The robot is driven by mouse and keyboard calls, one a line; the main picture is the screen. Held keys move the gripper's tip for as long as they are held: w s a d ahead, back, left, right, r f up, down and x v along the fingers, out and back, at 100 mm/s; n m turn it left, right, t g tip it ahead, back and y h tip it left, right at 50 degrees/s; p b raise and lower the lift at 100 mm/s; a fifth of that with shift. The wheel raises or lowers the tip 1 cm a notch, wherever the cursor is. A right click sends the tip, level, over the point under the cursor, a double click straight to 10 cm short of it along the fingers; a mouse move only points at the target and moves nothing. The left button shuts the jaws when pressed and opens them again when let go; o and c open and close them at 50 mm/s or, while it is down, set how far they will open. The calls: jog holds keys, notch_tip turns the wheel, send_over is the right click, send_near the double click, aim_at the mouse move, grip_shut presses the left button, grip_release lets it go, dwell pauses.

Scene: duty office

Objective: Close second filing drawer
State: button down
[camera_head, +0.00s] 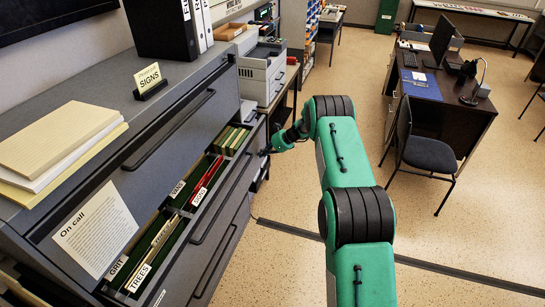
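The grey filing cabinet (85,165) stands along the left side. Its second drawer (242,182) is pulled partly out, and its long dark handle runs along the front. Inside are green dividers and files with labels such as GRIT and TREES (140,275), and a red folder (207,180). The drawer above, with a dark handle (170,130), looks shut. My gripper (267,151) is at the far end of the open drawer's front, close to its face. Contact cannot be made out. The fingers are small and dark, so their opening cannot be told.
A dark chair (428,150) and desk (445,100) are right. The floor (470,240) between is clear.

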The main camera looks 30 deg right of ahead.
aim_at(256, 140)
jog(key=w+a, duration=1)
jog(key=shift+w+a, duration=0.35)
jog(key=shift+r, duration=0.1)
jog(key=v, duration=0.4)
jog(key=s+d+f+p+v, duration=0.1)
jog(key=v, duration=0.3)
jog(key=f+v, duration=0.1)
jog(key=v, duration=0.4)
jog(key=shift+s+d+f, duration=0.2)
jog(key=shift+s+d, duration=0.05)
jog(key=shift+s, duration=0.05)
